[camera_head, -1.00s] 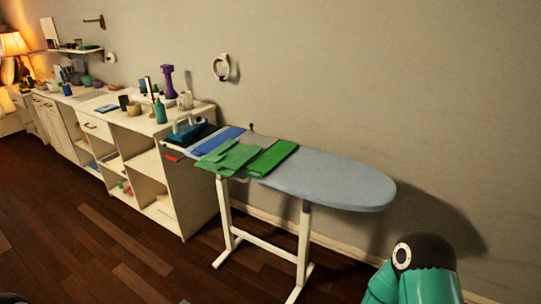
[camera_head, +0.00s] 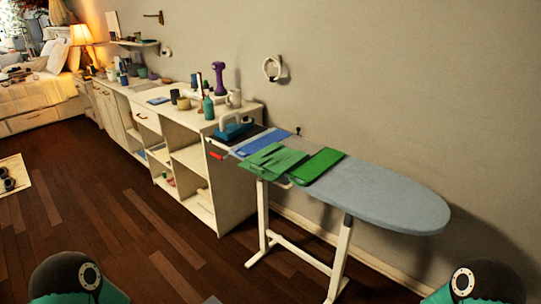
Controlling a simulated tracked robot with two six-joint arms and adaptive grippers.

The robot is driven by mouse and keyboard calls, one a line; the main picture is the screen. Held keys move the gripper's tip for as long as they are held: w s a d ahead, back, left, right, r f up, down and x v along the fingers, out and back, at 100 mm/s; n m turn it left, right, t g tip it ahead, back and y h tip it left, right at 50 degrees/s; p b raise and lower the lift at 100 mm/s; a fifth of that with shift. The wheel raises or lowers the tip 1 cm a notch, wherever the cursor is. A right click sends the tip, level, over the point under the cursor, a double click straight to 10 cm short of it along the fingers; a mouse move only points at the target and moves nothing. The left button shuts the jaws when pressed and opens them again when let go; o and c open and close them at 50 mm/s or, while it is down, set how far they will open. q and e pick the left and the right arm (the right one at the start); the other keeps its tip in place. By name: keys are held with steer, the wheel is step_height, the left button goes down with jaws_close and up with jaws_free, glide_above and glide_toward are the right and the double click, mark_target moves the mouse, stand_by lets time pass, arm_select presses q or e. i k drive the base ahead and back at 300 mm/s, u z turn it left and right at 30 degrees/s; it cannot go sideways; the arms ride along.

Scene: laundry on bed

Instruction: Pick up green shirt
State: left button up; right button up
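Green cloth lies on the grey-blue ironing board (camera_head: 395,197). One piece is a lighter green, loosely folded cloth (camera_head: 272,161) that looks like a shirt. To its right is a darker green, neatly folded cloth (camera_head: 318,166). I cannot tell for sure which one is the green shirt. A blue folded cloth (camera_head: 262,143) lies behind and to the left of them. Neither gripper is in view; only rounded teal and black parts of my arms show at the bottom left and bottom right, well apart from the board.
A white shelf unit (camera_head: 232,205) stands against the wall left of the board, with an iron (camera_head: 233,127), a purple dumbbell (camera_head: 219,78) and cups on top. A bed (camera_head: 38,98) and lamp (camera_head: 81,36) are at far left. The wooden floor (camera_head: 110,205) in front is mostly clear.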

mark_target(281, 154)
steer(key=i, duration=0.85)
steer(key=z, duration=0.05)
